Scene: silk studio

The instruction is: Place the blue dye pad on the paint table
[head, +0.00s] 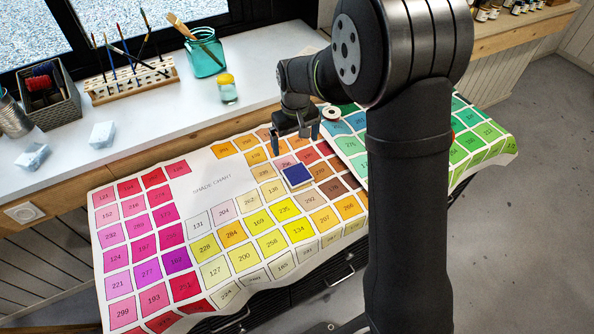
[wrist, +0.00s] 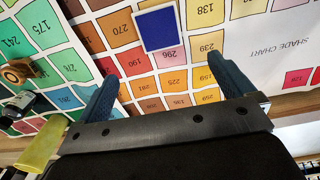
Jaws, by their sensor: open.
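The blue dye pad (head: 297,175) is a small blue square with a pale edge. It lies flat on the shade chart (head: 212,188), which covers the table. In the wrist view the pad (wrist: 158,30) lies beyond the fingertips, near the top middle. My gripper (head: 294,134) is open and empty, above the chart and a little behind the pad in the head view. In the wrist view its two blue-grey fingers (wrist: 170,85) are spread wide, with only chart squares between them. I cannot tell which surface is the paint table.
A white windowsill (head: 165,105) behind holds a brush rack (head: 130,80), a teal jar (head: 205,55) and a yellow-lidded jar (head: 227,88). A wooden spool-like piece (wrist: 18,72) lies on the chart in the wrist view. The chart's left part is clear.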

